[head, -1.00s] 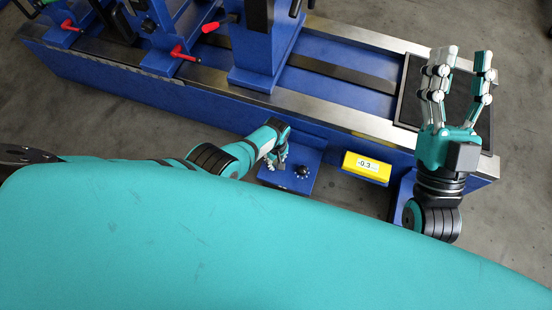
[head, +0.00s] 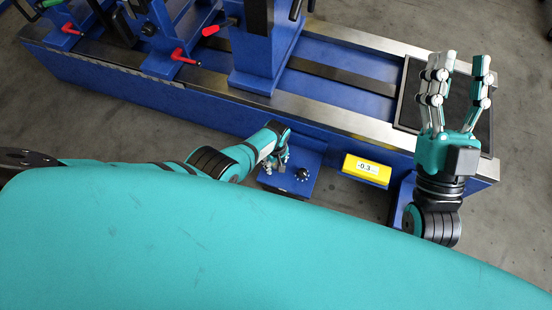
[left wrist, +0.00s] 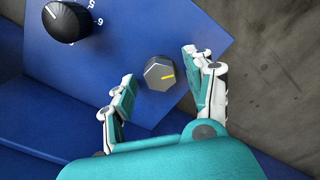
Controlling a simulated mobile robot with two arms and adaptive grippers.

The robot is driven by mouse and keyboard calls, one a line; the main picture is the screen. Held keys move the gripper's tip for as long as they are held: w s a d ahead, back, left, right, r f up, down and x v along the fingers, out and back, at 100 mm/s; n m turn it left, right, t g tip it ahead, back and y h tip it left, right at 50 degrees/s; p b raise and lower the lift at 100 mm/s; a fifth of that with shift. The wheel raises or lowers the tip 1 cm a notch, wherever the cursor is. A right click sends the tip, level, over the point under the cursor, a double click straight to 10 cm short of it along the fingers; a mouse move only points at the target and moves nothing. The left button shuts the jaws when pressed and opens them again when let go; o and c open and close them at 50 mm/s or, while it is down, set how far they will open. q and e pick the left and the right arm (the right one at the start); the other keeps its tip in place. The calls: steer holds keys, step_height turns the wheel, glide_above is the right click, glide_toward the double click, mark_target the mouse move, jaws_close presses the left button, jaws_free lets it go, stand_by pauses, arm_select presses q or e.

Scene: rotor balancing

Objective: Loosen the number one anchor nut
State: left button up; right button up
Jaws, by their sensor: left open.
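A grey hexagonal nut (left wrist: 159,73) with a yellow line on its face sits on a blue box (left wrist: 205,25) in the left wrist view. My left gripper (left wrist: 158,66) is open, with its fingers on either side of the nut and a gap showing on both sides. In the head view my left gripper (head: 277,160) is over the left part of the blue box (head: 289,184) and hides the nut. My right gripper (head: 460,75) is open and empty, fingers pointing up, in front of the dark pad at the bench's right end.
A black knob with a number scale (left wrist: 68,20) is on the same box, also seen in the head view (head: 302,174). The blue bench (head: 200,105) with red-handled stands runs behind.

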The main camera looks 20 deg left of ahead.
mark_target(276, 163)
arm_select(q)
steer(key=shift+r, duration=0.1)
step_height(276, 163, up, 12)
stand_by(0.5)
stand_by(0.5)
